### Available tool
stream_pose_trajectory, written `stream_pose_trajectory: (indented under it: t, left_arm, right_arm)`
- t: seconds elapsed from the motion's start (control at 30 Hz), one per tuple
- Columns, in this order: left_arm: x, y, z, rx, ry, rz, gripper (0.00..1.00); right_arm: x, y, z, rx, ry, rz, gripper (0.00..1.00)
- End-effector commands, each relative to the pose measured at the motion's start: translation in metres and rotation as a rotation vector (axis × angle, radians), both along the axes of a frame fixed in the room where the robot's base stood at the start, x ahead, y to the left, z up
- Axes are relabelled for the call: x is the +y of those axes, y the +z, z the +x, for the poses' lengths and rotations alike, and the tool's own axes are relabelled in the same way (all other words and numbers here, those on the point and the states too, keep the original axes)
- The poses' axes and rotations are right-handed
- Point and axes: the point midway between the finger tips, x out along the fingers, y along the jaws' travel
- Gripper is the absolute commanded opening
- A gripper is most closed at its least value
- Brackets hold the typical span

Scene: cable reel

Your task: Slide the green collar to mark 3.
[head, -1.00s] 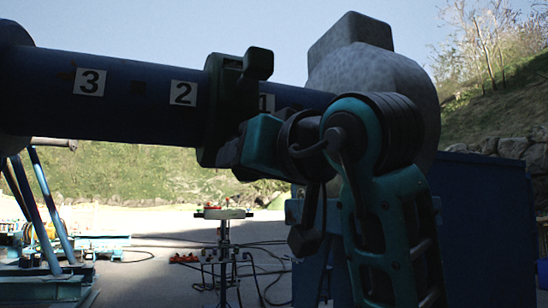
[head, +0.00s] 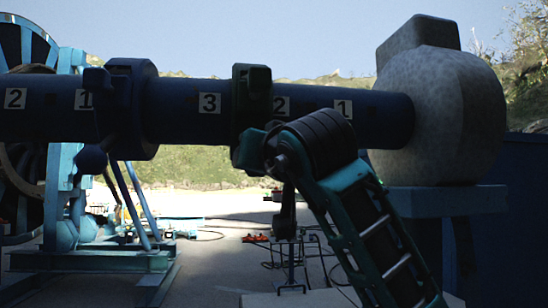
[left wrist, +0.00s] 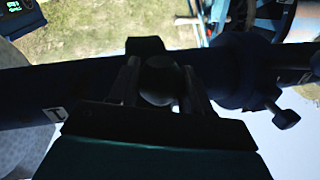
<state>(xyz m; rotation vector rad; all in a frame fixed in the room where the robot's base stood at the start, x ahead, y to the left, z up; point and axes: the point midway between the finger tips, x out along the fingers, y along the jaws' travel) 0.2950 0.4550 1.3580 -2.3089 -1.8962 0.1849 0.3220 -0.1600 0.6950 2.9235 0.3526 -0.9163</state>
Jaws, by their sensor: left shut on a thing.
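The collar (head: 252,95), so dark here that its green hardly shows, sits around the dark blue bar (head: 182,112). It is between mark 3 (head: 209,103) on its left and mark 2 (head: 281,107) on its right, just right of mark 3. Mark 1 (head: 343,109) is farther right. My left gripper (head: 250,150) is at the collar's lower front. In the left wrist view my left gripper (left wrist: 158,85) is shut on a round dark knob, with a finger on each side. My right gripper is not in view.
A larger dark coupling (head: 128,110) surrounds the bar left of mark 3. A grey rounded block (head: 436,105) holds the bar's right end on a blue stand. A big cable reel (head: 25,150) stands at left. Cables lie on the ground below.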

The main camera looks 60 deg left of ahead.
Motion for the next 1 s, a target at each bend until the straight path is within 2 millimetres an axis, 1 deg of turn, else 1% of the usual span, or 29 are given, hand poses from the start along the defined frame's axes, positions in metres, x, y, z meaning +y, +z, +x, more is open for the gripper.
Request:
stream_pose_trajectory:
  t: [0.03, 0.23, 0.67, 0.7, 0.9, 0.93, 1.0]
  left_arm:
    - [0.003, 0.001, -0.004, -0.004, 0.003, 0.002, 0.0]
    - [0.009, 0.001, -0.011, -0.003, 0.003, 0.002, 0.0]
    - [0.01, 0.002, -0.014, -0.002, 0.005, 0.006, 0.0]
    - [0.01, 0.002, -0.014, -0.003, 0.005, 0.006, 0.49]
    - [0.01, 0.002, -0.013, -0.003, 0.004, 0.004, 0.68]
    - [0.01, 0.001, -0.013, -0.002, 0.003, 0.004, 0.7]
    - [0.01, 0.001, -0.013, -0.002, 0.002, 0.003, 0.7]
  right_arm:
    - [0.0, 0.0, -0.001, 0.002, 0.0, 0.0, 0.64]
    - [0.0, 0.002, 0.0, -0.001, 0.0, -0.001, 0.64]
    - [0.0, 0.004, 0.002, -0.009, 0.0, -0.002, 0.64]
    - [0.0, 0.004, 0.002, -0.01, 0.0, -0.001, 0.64]
    - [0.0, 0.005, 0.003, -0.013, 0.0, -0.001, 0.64]
    - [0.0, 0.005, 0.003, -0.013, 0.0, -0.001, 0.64]
    - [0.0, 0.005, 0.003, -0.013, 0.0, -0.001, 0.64]
